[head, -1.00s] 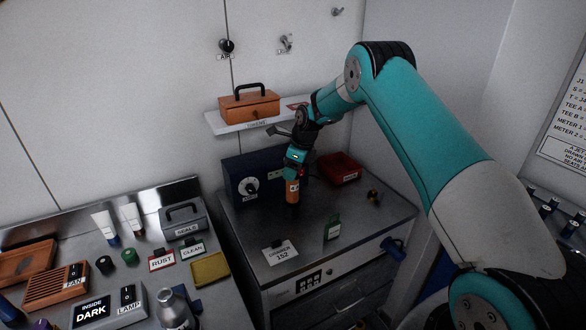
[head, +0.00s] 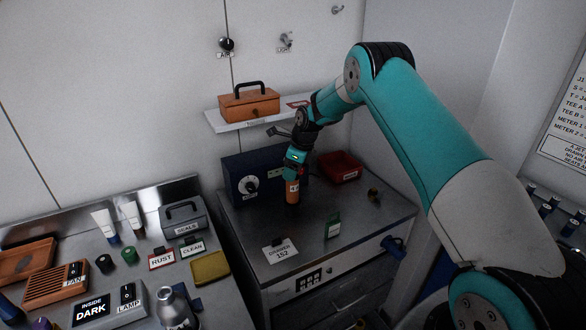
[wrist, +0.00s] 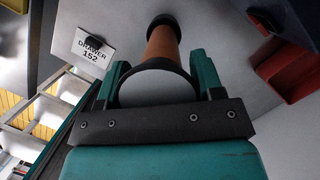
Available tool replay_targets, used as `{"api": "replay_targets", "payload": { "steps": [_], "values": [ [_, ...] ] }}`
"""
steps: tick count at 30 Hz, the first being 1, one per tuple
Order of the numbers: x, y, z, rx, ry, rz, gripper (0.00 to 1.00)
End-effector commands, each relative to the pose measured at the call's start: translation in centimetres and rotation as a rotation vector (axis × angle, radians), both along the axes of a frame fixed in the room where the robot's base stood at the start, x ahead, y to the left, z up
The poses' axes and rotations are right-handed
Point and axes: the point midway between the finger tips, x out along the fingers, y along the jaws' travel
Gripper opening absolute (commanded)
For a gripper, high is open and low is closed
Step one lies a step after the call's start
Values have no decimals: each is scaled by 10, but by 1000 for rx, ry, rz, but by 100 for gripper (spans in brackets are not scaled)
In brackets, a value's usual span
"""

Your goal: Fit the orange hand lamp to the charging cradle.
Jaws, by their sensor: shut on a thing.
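The orange hand lamp (head: 292,193) is in my gripper (head: 294,177), roughly upright over the steel cabinet top, in front of the dark blue box. In the wrist view the lamp's orange body (wrist: 163,45) runs away from the jaws, with a pale round end (wrist: 157,88) nearest the camera and a black far end. The green fingers (wrist: 209,76) stand on both sides of it. The lamp's lower end is at or just above the steel top; I cannot tell whether it touches. I cannot make out the charging cradle for certain.
The dark blue box (head: 236,169) with a dial stands behind the lamp, and a red bin (head: 338,167) stands at right. A "DRAWER 152" card (head: 281,252) and a green tag (head: 333,228) are in front. A shelf (head: 225,124) with an orange toolbox (head: 247,106) is above.

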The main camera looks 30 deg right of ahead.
Motion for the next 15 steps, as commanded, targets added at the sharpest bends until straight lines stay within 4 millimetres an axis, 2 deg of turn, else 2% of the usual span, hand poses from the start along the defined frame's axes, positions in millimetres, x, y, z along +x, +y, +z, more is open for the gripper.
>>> {"api": "replay_targets", "payload": {
  "steps": [15],
  "values": [
    [0, 0, -13, 0, -1, 0, 28]
  ]
}}
